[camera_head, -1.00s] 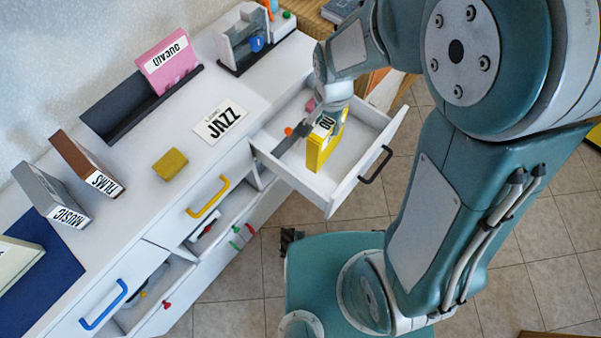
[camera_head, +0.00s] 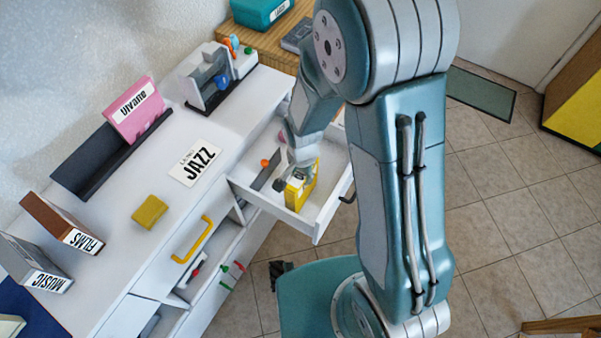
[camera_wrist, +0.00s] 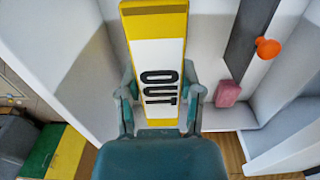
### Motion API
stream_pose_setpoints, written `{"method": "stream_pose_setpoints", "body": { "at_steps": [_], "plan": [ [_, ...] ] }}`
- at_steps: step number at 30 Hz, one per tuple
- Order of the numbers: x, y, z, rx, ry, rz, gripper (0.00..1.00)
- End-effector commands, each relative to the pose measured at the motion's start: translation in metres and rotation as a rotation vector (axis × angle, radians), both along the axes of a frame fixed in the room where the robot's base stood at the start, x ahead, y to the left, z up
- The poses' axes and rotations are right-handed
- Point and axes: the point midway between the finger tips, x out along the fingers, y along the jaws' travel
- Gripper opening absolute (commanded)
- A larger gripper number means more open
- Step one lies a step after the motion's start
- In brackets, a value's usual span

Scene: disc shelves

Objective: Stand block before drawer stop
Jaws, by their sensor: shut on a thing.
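A yellow block with a white "OUT" label (camera_head: 304,191) is in the open white drawer (camera_head: 313,224). It also shows in the wrist view (camera_wrist: 157,50), between my gripper's fingers. My gripper (camera_head: 297,168) is shut on its sides; its fingers show in the wrist view (camera_wrist: 160,100). The drawer stop appears to be the dark grey bar (camera_head: 264,173) with an orange knob (camera_head: 265,162), apart from the block and to its left. The bar also shows in the wrist view (camera_wrist: 245,45). I cannot tell whether the block's bottom touches the drawer floor.
A small pink piece (camera_wrist: 228,93) lies in the drawer near the bar. The drawer walls stand close around my gripper. On the cabinet top are a yellow sponge-like block (camera_head: 150,211), a "JAZZ" card (camera_head: 195,163) and a dark rack (camera_head: 85,165) with a pink case (camera_head: 134,110).

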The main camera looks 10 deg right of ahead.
Motion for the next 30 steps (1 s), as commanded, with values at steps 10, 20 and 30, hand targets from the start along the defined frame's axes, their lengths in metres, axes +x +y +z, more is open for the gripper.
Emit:
{"method": "stream_pose_setpoints", "body": {
  "at_steps": [10,20,30],
  "plan": [
    [0.000,0.003,-0.002,-0.004,0.000,0.000,0.82],
    [0.000,0.002,-0.001,-0.003,0.000,0.000,0.82],
    [0.001,0.003,0.030,-0.002,-0.007,0.000,0.82]
  ]
}}
